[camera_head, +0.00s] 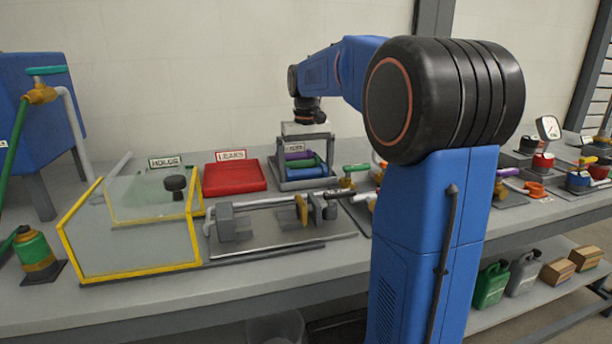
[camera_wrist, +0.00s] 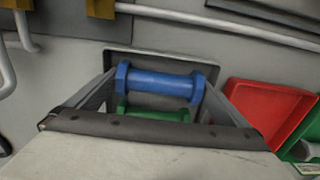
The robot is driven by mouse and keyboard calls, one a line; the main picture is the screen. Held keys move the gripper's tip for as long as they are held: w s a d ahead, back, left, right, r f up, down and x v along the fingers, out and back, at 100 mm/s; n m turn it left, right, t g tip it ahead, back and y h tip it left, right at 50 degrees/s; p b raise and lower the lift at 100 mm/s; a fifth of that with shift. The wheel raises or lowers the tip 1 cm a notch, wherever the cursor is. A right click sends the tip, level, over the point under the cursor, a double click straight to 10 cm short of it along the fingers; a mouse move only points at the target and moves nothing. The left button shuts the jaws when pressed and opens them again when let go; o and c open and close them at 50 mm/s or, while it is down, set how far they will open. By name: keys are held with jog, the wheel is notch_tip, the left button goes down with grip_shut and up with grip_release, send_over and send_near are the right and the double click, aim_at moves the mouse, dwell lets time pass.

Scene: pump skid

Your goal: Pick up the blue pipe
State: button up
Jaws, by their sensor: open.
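The blue pipe (camera_head: 305,173) lies at the front of a grey rack (camera_head: 283,184), with a green pipe (camera_head: 301,163) and a purple pipe (camera_head: 297,155) behind it. In the wrist view, the blue pipe (camera_wrist: 160,83) lies across the picture with a wider collar at each end. The green pipe (camera_wrist: 155,114) is partly hidden just below it. A dark bar and a pale surface fill the lower wrist view.
A red tray (camera_head: 234,172) stands left of the rack. A clear yellow-edged box (camera_head: 135,240) is farther left. A vise-like fixture with a grey pipe (camera_head: 270,203) lies in front of the rack. Small valves and gauges stand at the right.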

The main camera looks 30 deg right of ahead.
jog(key=c, duration=1.1)
jog(key=shift+r, duration=0.1)
